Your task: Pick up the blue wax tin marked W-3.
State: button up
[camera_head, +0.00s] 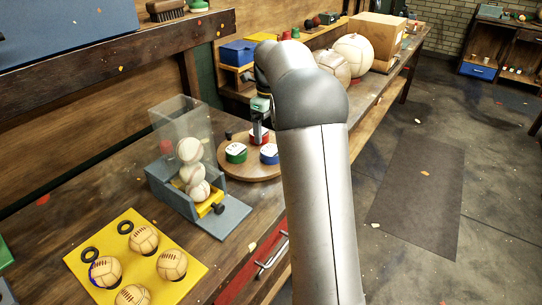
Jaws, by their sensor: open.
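A round wooden stand (252,171) on the bench holds several small tins. The blue tin (269,154) with a white top sits at its right, partly hidden by my arm. A green tin (236,153) sits at its left, and a red tin (259,136) sits behind them. The markings are too small to read. My gripper (259,127) is open, pointing down over the red tin, behind and slightly left of the blue tin. Whether it touches the red tin cannot be told.
A clear-walled dispenser (183,121) with several balls stands left of the stand. A yellow tray (187,284) with balls and black rings lies at the front left. Large balls (352,55) and a cardboard box (377,27) stand at the back.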

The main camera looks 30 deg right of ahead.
aim_at(271, 150)
notch_tip(271, 150, down, 3)
jog(key=shift+f, duration=0.1)
jog(key=shift+s+d+f, duration=0.1)
jog(key=shift+s+f, duration=0.05)
jog(key=shift+f, duration=1.2)
jog(key=shift+s+d+f, duration=0.1)
jog(key=shift+f, duration=1.2)
jog(key=c, duration=1.2)
